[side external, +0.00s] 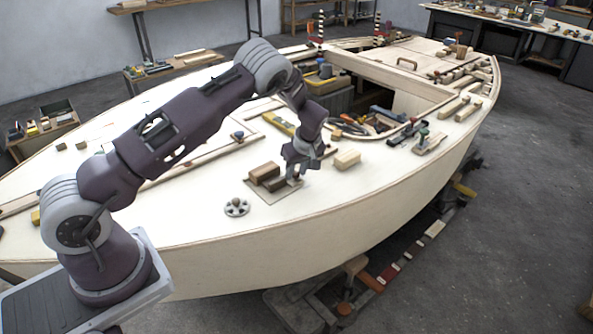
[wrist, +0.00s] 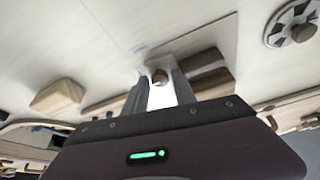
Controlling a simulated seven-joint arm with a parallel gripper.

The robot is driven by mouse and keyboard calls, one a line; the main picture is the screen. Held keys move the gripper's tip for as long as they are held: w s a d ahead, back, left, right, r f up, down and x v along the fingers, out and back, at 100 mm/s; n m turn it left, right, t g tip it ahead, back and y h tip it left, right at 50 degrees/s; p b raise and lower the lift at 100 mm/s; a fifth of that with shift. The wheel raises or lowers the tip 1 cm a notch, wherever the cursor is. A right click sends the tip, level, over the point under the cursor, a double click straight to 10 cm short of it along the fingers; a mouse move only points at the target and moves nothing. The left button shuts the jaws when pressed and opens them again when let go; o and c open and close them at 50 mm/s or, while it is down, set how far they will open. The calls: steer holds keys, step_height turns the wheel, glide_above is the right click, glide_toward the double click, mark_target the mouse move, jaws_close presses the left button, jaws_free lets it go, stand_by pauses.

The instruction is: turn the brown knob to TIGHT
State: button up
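My gripper (side external: 294,170) points down at the right edge of a thin plate (side external: 262,196) on the pale deck. A second brown knob (wrist: 303,32) sits on a round light-and-dark disc (wrist: 283,20) at the upper right of the wrist view. That disc (side external: 237,208) lies left of my gripper in the side view. No TIGHT label is readable.
Brown wooden blocks (side external: 266,177) stand on the plate close beside my gripper. A pale wood block (side external: 347,159) lies just to its right and also shows in the wrist view (wrist: 58,96). Tools and cables (side external: 375,122) lie behind. The deck near the disc is mostly clear.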

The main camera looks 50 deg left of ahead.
steer(key=shift+c, duration=0.2)
jaws_close()
steer(key=shift+m, duration=0.3)
steer(key=m, duration=0.2)
steer(key=m+t, duration=0.1)
steer(key=m, duration=0.1)
steer(key=shift+s+t+h, duration=0.15)
steer(key=shift+t+h, duration=0.15)
steer(key=shift+h, duration=0.1)
steer(key=m, duration=0.2)
steer(key=m+t+h, duration=0.1)
steer(key=m, duration=0.1)
steer(key=shift+a+r+m, duration=0.1)
steer(key=shift+a+m, duration=0.1)
steer(key=shift+m, duration=0.1)
steer(key=m+h, duration=0.1)
steer(key=m, duration=0.1)
steer(key=m+t, duration=0.1)
steer(key=m, duration=0.1)
steer(key=shift+s+a+h, duration=0.1)
steer(key=shift+h, duration=0.3)
steer(key=m, duration=0.2)
steer(key=m+h, duration=0.1)
steer(key=m, duration=0.1)
steer(key=shift+a+h, duration=0.1)
steer(key=shift+h, duration=0.2)
steer(key=shift+m, duration=0.5)
